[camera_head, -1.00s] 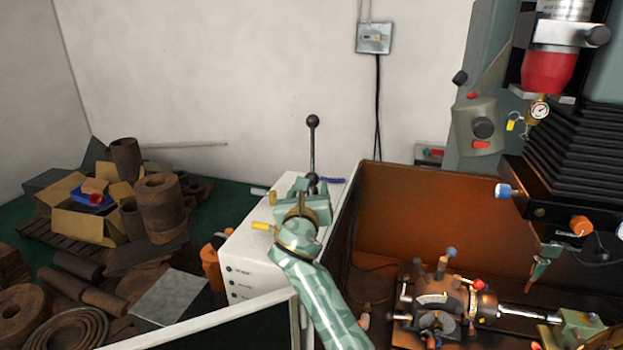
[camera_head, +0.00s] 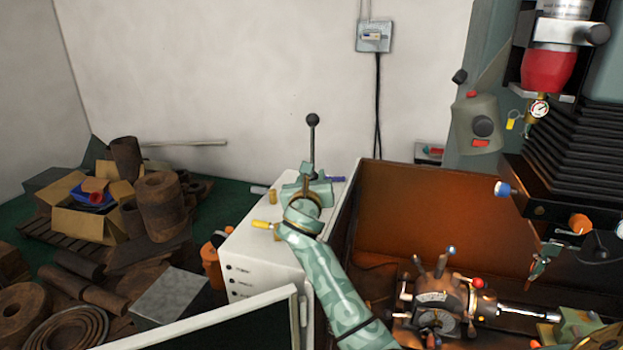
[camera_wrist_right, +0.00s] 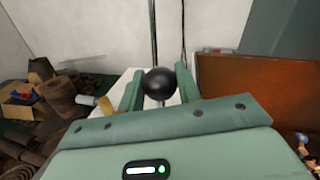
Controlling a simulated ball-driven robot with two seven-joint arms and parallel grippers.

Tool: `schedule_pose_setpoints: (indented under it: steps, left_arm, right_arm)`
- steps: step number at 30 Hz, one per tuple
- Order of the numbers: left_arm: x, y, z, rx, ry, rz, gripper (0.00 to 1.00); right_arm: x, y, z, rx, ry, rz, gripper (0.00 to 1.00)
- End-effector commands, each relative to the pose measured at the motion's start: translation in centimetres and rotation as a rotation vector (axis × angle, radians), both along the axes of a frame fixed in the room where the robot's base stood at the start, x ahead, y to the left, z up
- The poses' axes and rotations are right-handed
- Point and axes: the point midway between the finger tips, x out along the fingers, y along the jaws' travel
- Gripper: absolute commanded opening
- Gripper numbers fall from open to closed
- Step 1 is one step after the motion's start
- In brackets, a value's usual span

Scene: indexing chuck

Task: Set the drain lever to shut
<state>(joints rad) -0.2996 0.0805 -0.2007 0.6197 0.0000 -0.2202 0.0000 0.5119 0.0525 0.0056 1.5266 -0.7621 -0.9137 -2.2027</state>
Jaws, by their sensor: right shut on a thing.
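My right gripper (camera_head: 310,182) is over the top of the white cabinet (camera_head: 262,255). In the right wrist view its green fingers (camera_wrist_right: 158,88) stand either side of a black ball knob (camera_wrist_right: 159,82), and the gripper is shut on it. In the head view this knob is mostly hidden by the gripper. A tall thin rod with a black ball (camera_head: 312,119) on top rises behind the gripper; its foot is hidden. I cannot tell from a label which lever is the drain lever. My left gripper is not in view.
A yellow-handled part (camera_head: 263,225) and a brass cylinder (camera_head: 272,195) are on the cabinet, left of my gripper. An orange-brown tray wall (camera_head: 430,215) stands to the right, with the indexing chuck (camera_head: 440,300) inside. Scrap and boxes (camera_head: 85,215) lie at the left.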

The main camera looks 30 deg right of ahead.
Motion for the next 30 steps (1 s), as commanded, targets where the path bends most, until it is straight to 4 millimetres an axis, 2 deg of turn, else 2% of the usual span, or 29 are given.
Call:
schedule_pose_setpoints:
  steps: [4,8,18,19,21,30]
  left_arm:
    - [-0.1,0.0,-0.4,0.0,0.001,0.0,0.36]
    - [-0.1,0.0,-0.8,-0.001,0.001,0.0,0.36]
    - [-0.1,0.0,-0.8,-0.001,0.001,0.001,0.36]
    - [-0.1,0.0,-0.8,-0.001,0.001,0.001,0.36]
    - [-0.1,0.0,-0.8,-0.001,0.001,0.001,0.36]
    - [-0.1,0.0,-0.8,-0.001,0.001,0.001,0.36]
  right_arm:
    - [0.0,0.0,-3.0,-0.001,0.009,0.002,0.0]
    - [0.0,0.0,-5.0,-0.001,0.007,0.001,0.0]
    - [-0.1,0.1,-5.7,0.003,0.009,0.001,0.0]
    - [-0.1,0.1,-5.7,0.004,0.009,0.002,0.39]
    - [-0.1,0.1,-5.7,0.003,0.009,0.001,0.54]
    - [-0.1,0.1,-5.5,0.001,0.005,0.001,0.54]
